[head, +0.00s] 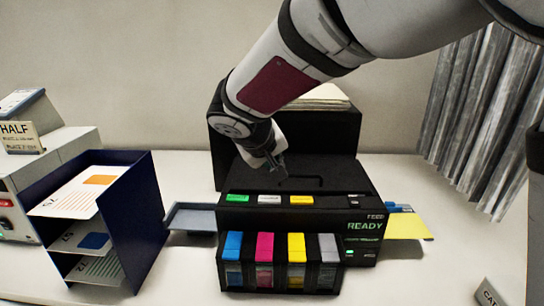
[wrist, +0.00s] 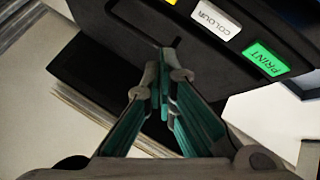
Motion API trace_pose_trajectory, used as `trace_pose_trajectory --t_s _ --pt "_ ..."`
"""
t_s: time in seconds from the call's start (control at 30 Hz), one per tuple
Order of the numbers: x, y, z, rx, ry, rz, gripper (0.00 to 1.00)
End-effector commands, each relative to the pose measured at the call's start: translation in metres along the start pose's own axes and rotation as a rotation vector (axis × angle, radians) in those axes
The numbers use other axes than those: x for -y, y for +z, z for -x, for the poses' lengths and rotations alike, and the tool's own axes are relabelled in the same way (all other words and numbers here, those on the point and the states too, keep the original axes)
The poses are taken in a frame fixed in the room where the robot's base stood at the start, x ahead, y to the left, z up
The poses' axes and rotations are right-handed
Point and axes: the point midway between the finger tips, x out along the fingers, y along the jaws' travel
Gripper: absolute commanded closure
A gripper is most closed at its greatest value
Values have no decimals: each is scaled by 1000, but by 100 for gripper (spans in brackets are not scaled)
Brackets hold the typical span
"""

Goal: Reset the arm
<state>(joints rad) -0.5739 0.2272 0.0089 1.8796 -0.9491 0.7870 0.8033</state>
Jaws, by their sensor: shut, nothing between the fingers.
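My gripper (head: 277,165) hangs above the top of a black printer (head: 335,190) in the head view, at the end of my arm reaching down from the upper right. In the wrist view my gripper (wrist: 162,85) has its fingertips together with nothing between them. Beyond the fingers the wrist view shows the printer's dark body (wrist: 150,22) with a green PRINT button (wrist: 266,59) and a white COLOUR button (wrist: 215,24). I cannot tell whether the fingertips touch the printer's top.
Blue, magenta, yellow and grey cartridges sit in the printer's front. A dark blue shelf rack (head: 130,215) with printed sheets stands at the left, beside a pale machine (head: 60,150). A grey tray (head: 190,217) and a yellow sheet (head: 408,228) stick out at the printer's sides. Grey curtains (head: 480,110) hang at the right.

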Motion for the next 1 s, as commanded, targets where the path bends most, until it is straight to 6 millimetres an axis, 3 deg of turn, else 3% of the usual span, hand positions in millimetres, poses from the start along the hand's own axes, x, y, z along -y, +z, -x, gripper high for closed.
trace_pose_trajectory --t_s 0.03,0.2,0.4,0.57,0.7,0.83,1.0 --pt "-21 11 6 19 0 -30 100" --pt "-80 70 32 107 -34 -123 100" --pt "-119 147 67 183 -103 -234 100" --pt "-128 206 95 210 -172 -320 100" --pt "-122 248 115 206 -234 -388 100" --pt "-111 274 127 191 -280 -430 100" --pt "-101 289 134 173 -313 -456 100"
